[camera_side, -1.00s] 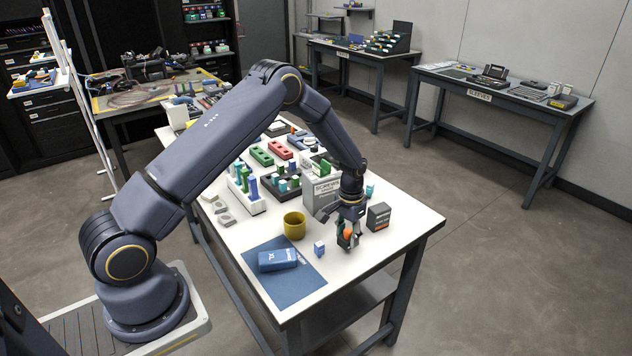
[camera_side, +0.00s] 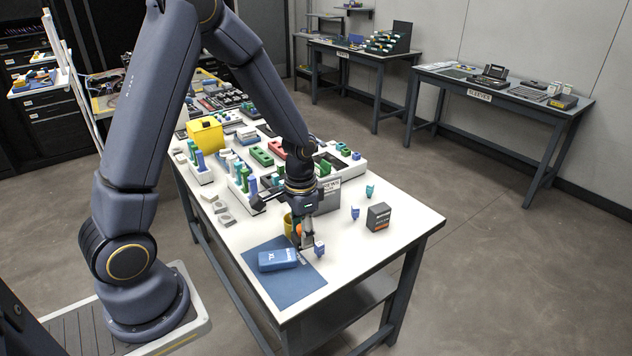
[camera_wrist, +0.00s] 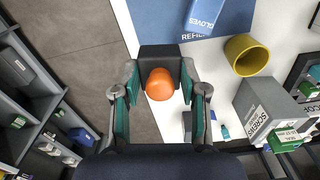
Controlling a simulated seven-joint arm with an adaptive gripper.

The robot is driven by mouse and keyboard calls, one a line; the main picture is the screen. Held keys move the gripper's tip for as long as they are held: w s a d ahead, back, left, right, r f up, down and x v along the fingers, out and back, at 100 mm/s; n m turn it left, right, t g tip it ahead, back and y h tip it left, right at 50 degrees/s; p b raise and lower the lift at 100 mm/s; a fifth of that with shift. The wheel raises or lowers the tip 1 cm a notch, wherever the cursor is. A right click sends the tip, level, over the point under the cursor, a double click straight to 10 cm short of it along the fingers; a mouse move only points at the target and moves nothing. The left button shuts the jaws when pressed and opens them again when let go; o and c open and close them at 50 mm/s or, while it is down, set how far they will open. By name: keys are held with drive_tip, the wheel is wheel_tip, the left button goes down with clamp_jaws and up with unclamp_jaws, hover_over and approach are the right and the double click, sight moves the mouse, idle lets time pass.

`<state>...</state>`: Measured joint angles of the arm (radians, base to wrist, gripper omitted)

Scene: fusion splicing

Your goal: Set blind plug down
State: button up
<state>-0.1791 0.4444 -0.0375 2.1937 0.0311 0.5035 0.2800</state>
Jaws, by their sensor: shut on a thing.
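The blind plug (camera_wrist: 160,84) is an orange, rounded piece between my fingertips in the wrist view. It also shows as a small orange spot (camera_side: 299,230) in the side view. My gripper (camera_side: 304,240) is shut on it and points down by the far right edge of the blue mat (camera_side: 262,285). A dark block lies directly beyond the plug in the wrist view; I cannot tell whether it belongs to it. The plug's lower end is hidden, and I cannot tell whether it touches the surface.
A blue gloves box (camera_side: 278,260) lies on the mat. A yellow cup (camera_wrist: 246,55) stands close behind my gripper. A small blue piece (camera_side: 320,249) is just right of it. A grey screws box (camera_wrist: 262,108) and a dark box (camera_side: 378,217) stand nearby. The table's front right is clear.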

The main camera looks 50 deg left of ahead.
drive_tip(key=s+a+n, duration=0.2)
drive_tip(key=s+a, duration=1.1)
drive_tip(key=s, duration=0.1)
hover_over(256, 236)
wheel_tip(256, 236, down, 9)
drive_tip(key=shift+s+r, duration=0.1)
drive_tip(key=shift+a+f, duration=0.1)
drive_tip(key=shift+f, duration=1.6)
drive_tip(key=shift+f, duration=0.2)
drive_tip(key=o, duration=1.1)
drive_tip(key=shift+o, duration=0.2)
